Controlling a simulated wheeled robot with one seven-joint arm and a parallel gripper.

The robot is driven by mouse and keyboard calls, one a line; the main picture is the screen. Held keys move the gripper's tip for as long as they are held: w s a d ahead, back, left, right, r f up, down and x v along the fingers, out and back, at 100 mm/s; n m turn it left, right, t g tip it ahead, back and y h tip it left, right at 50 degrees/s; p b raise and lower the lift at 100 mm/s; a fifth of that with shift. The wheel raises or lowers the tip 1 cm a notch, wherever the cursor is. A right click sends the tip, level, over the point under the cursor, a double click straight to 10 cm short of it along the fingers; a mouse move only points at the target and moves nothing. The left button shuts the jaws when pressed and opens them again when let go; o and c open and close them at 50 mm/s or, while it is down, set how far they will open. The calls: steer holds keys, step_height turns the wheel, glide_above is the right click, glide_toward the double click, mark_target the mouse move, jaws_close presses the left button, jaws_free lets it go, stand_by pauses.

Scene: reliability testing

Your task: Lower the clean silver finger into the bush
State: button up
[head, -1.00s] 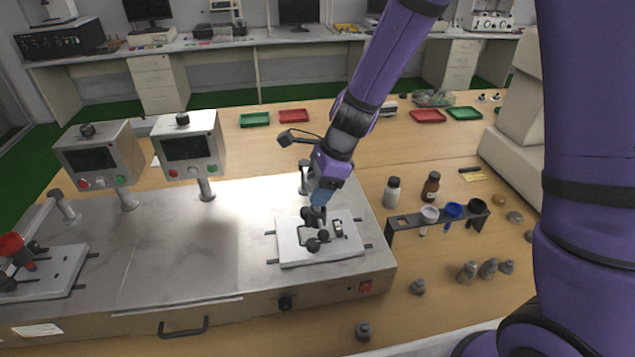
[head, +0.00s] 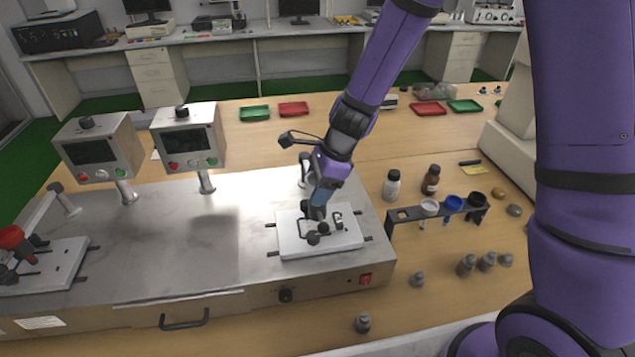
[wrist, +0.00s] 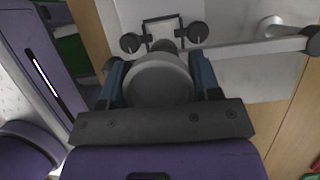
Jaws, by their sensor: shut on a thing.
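My gripper (head: 317,209) points down over the white plate (head: 345,240) of the right-hand test station. In the wrist view its two blue fingers (wrist: 160,82) are shut on the silver finger (wrist: 158,80), a grey round-topped piece that fills the gap between them. Below it stands a small black fixture (wrist: 163,27) with a dark bracket and two round knobs. The fixture also shows on the plate in the head view (head: 313,238). The bush is not clearly visible; the held piece and fingers cover that spot. I cannot tell whether the silver finger touches it.
A grey bar (wrist: 262,46) reaches in beside the fixture from the right. A rack with cups (head: 405,214), two bottles (head: 392,188) and several small grey weights (head: 417,279) stand right of the station. Two control boxes (head: 188,140) rise at the back left. The steel top's middle is clear.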

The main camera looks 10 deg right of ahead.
steer(key=shift+f, duration=1.05)
steer(key=shift+f, duration=0.15)
